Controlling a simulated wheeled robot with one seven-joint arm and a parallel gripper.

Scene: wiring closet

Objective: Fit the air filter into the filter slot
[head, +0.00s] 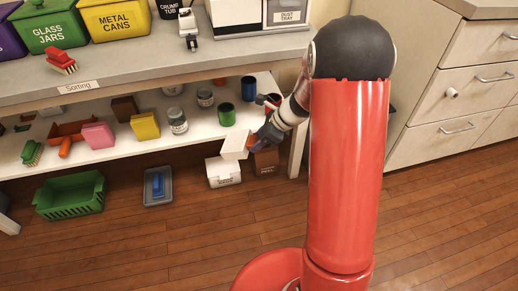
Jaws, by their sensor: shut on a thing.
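My gripper (256,141) is at the right end of the lower shelf, reaching down from the right. It is shut on a pale, flat, block-like thing (235,146), which looks like the air filter and is tilted at the shelf's front edge. My own wrist and fingers hide part of it. A white machine (236,12) with a dust tray (289,16) stands on the bench top, cut off by the frame's top edge. I cannot make out the filter slot.
A white box (224,174) and a brown box (266,160) are just below my gripper. A green can (227,114) and jars (178,121) stand on the lower shelf (185,148). A green basket (70,197) and grey tray (158,187) lie on the floor. Drawers (455,90) stand right.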

